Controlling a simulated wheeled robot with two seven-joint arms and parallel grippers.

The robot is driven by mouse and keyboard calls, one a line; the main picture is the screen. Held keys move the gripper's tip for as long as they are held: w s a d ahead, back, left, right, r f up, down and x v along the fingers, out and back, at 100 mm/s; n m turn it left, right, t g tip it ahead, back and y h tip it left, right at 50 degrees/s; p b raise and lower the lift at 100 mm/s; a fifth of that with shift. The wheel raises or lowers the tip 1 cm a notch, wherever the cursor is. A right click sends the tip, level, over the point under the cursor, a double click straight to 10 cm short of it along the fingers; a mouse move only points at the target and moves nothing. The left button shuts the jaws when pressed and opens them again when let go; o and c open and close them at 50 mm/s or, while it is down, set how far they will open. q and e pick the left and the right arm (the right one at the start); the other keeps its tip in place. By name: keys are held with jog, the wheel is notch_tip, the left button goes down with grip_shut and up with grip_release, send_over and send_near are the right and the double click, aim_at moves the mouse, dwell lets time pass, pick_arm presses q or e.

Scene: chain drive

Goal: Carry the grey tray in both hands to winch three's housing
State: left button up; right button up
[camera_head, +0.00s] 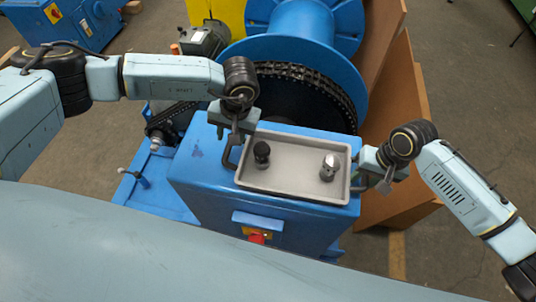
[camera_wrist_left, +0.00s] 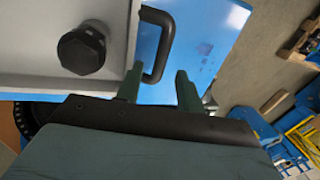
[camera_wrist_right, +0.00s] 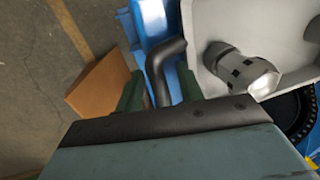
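The grey tray (camera_head: 293,168) sits level on top of a blue housing (camera_head: 205,185). It holds a black knob-like part (camera_head: 262,152) at its left and a silver fitting (camera_head: 328,168) at its right. My left gripper (camera_wrist_left: 158,88) is open, its fingers on either side of the tray's dark left handle (camera_wrist_left: 163,48), with gaps showing. My right gripper (camera_wrist_right: 159,88) is open too, its fingers on either side of the dark right handle (camera_wrist_right: 157,68), also with gaps. In the head view my left gripper (camera_head: 233,140) and right gripper (camera_head: 378,175) stand at the tray's two ends.
A big blue drum (camera_head: 300,20) with a dark chain (camera_head: 318,78) stands right behind the housing. Brown boards (camera_head: 398,110) lean at its right. A red knob (camera_head: 257,238) sits on the housing's front. Another blue machine (camera_head: 70,22) stands back left. Grey floor is open at left.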

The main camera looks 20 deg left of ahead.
pick_arm(q)
jog(key=v, duration=0.6)
jog(key=shift+r, duration=0.2)
pick_arm(e)
notch_tip(320, 180, up, 12)
jog(key=d, duration=0.2)
jog(key=shift+f, duration=0.1)
